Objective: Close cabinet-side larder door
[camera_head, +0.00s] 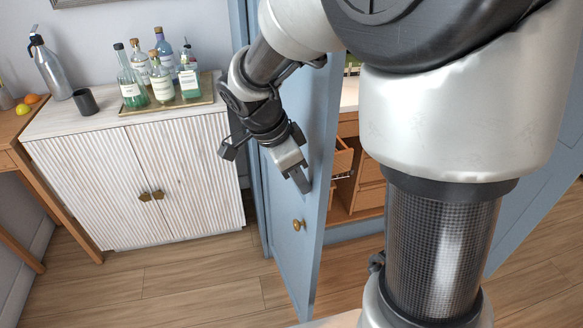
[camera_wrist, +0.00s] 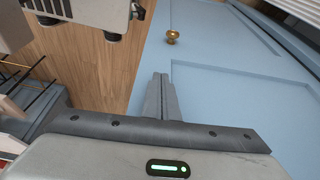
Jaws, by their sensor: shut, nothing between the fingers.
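The cabinet-side larder door (camera_head: 302,262) is a blue panelled door standing open, next to the white cabinet. It has a small brass knob (camera_head: 298,225) low on its outer face. My gripper (camera_head: 303,182) is shut and empty, at the outer face of the door, above the knob. In the wrist view the shut fingers (camera_wrist: 161,96) lie over the blue door (camera_wrist: 225,95), with the knob (camera_wrist: 172,37) beyond the tips. I cannot tell whether the fingers touch the door. My arm hides part of the larder and the upper door.
Wooden drawers (camera_head: 369,171) show inside the larder, one of them (camera_head: 342,160) pulled out a little. The white ribbed cabinet (camera_head: 95,185) at left carries a tray of bottles (camera_head: 190,103) and a dark cup (camera_head: 86,101). Wooden floor (camera_head: 190,285) in front of the cabinet is clear.

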